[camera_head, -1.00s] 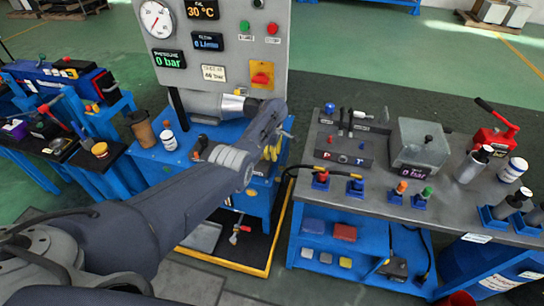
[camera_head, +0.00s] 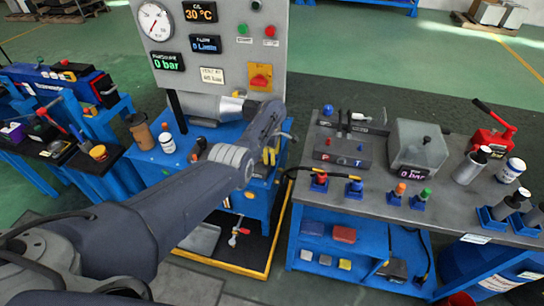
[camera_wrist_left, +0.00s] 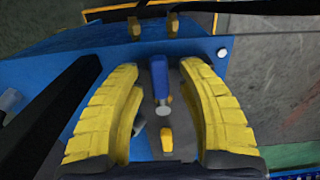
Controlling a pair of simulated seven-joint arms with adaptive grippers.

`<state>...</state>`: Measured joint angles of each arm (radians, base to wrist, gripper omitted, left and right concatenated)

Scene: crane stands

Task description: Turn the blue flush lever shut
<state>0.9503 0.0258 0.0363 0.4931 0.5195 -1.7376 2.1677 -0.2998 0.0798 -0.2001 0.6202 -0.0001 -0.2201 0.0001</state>
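The blue flush lever (camera_wrist_left: 158,78) shows in the left wrist view as a short blue handle above a round silver pivot (camera_wrist_left: 164,111). It lies between the two yellow fingers of my left gripper (camera_wrist_left: 162,110), with a visible gap on each side. The fingers are spread and do not appear to touch it. In the head view my left gripper (camera_head: 270,155) is at the right side of the blue bench, below the gauge panel. The lever cannot be made out there, behind my arm and gripper. My right gripper is in neither view.
The grey gauge panel (camera_head: 220,75) stands behind my left arm; its pressure display reads 0 bar. A second bench (camera_head: 345,215) at right carries a valve block (camera_head: 345,152) and a red hand pump (camera_head: 490,138). A yellow-edged tray (camera_head: 215,266) lies on the floor between.

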